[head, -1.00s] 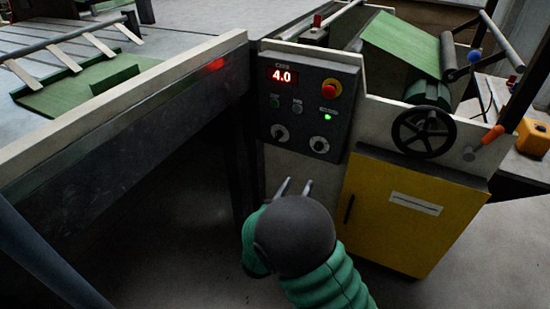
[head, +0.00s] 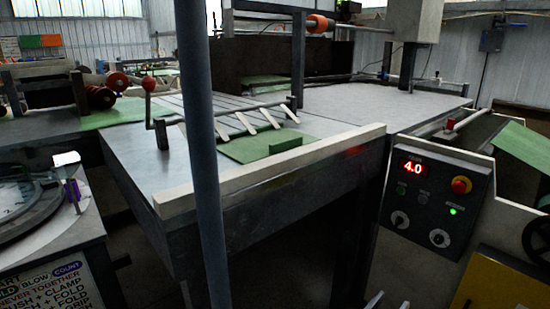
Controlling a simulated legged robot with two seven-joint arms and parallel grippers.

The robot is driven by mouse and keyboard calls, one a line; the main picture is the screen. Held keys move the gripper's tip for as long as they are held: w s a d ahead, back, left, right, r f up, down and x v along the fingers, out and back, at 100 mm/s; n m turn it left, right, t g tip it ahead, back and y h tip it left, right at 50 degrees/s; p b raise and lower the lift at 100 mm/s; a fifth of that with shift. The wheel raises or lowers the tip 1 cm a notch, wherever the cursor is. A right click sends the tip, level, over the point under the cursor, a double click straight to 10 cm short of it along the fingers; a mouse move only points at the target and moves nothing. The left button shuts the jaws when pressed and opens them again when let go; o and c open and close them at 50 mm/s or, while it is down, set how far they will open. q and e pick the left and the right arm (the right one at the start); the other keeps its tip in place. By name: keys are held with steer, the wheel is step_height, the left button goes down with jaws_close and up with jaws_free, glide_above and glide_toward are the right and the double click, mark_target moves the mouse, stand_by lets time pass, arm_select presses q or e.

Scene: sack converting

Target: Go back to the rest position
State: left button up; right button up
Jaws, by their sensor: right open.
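My right gripper (head: 390,302) shows only as two pale fingertips at the bottom edge of the head view. They stand apart, with nothing seen between them, below and left of the dark control panel (head: 434,232). The rest of that gripper and its arm are out of the picture. My left gripper is not in view.
A blue-grey post (head: 200,150) stands upright in front of the long metal table (head: 330,110). A green sheet (head: 250,148) lies on the table under pale fingers on a bar. A round dial station (head: 30,215) is at left. Dark open space lies below the table.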

steer(key=s+a+f+n+g+y, duration=0.2)
steer(key=a+f+n+y, duration=0.2)
steer(key=a+f+y, duration=0.5)
steer(key=s+f+n+g+y, duration=0.1)
steer(key=s+n+g+y, duration=0.2)
steer(key=s+g, duration=1)
arm_select(q)
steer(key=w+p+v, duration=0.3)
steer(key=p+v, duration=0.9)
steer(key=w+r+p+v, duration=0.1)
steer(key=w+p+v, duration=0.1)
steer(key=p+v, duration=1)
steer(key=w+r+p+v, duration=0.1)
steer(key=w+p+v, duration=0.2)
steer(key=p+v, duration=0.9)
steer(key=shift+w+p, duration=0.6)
steer(key=shift+p, duration=0.05)
arm_select(e)
steer(key=s+r+t, duration=0.2)
steer(key=r, duration=1.6)
steer(key=s+r+t, duration=0.3)
steer(key=r, duration=1.5)
steer(key=shift+s+r, duration=0.35)
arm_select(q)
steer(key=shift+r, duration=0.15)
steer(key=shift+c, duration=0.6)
arm_select(e)
steer(key=shift+d, duration=0.1)
